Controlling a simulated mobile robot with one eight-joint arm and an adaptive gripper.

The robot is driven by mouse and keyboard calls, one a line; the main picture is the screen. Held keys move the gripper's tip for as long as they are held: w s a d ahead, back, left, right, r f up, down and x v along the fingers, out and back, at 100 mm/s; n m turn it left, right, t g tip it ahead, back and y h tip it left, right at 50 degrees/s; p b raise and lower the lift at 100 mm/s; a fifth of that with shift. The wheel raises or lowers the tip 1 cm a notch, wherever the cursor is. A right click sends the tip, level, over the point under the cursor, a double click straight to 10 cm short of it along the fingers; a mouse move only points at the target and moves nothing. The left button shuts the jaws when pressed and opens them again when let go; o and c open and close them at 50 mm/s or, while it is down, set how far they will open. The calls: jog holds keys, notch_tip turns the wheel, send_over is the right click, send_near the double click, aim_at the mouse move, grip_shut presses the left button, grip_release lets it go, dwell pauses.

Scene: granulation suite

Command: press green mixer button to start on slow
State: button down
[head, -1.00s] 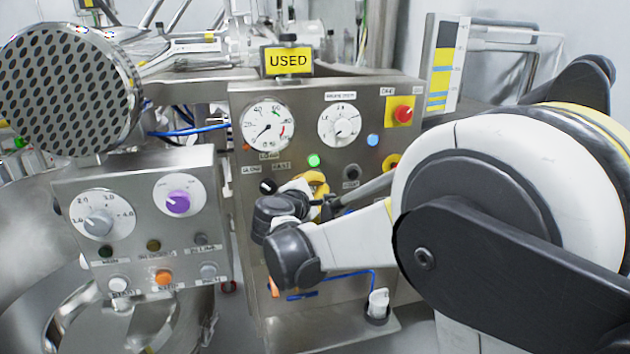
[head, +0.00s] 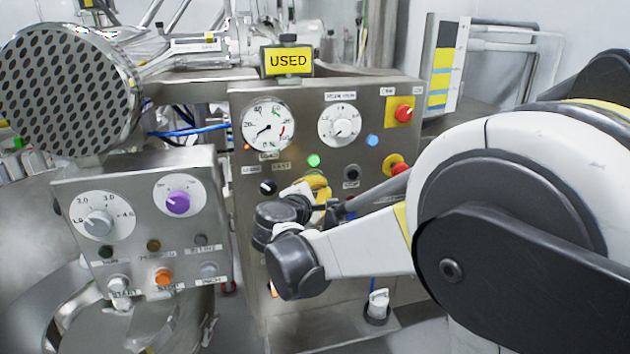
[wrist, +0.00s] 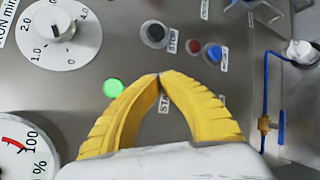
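The mixer's steel control panel (head: 380,120) stands in the middle of the head view. A lit green round button or lamp (head: 313,160) sits below and between its two dials; it also shows in the wrist view (wrist: 113,88). My gripper (head: 322,188) is in front of the panel, just below the green light. In the wrist view its yellow fingers (wrist: 158,77) meet at the tips, with nothing between them. The tips appear to the right of the green light, near a label partly hidden between the fingers. I cannot tell whether they touch the panel.
A black button (head: 352,172) and black selector knob (head: 268,187) flank the gripper. A red emergency button (head: 403,113) and blue lamp (head: 372,140) are at right. A second panel (head: 140,180) with a purple knob (head: 178,203) stands at left.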

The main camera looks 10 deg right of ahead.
jog(key=shift+s, duration=0.1)
jog(key=s, duration=0.4)
jog(key=shift+s, duration=0.4)
dwell(0.3)
jog(key=s+d+f+m+g+y, duration=0.2)
jog(key=s+m, duration=0.2)
jog(key=s, duration=0.4)
jog(key=s+d+f+m+g+y, duration=0.2)
jog(key=s+d+m, duration=0.1)
jog(key=s+m, duration=0.3)
jog(key=s+a+f+m+y, duration=0.2)
jog(key=s+a+m, duration=0.1)
jog(key=s, duration=0.4)
jog(key=s+a+f+m+g+y, duration=0.1)
jog(key=s+a+m+y, duration=0.2)
jog(key=s, duration=0.3)
jog(key=shift+s+f+m, duration=0.3)
jog(key=shift+s+f, duration=0.05)
jog(key=shift+f, duration=0.05)
jog(key=shift+w, duration=0.1)
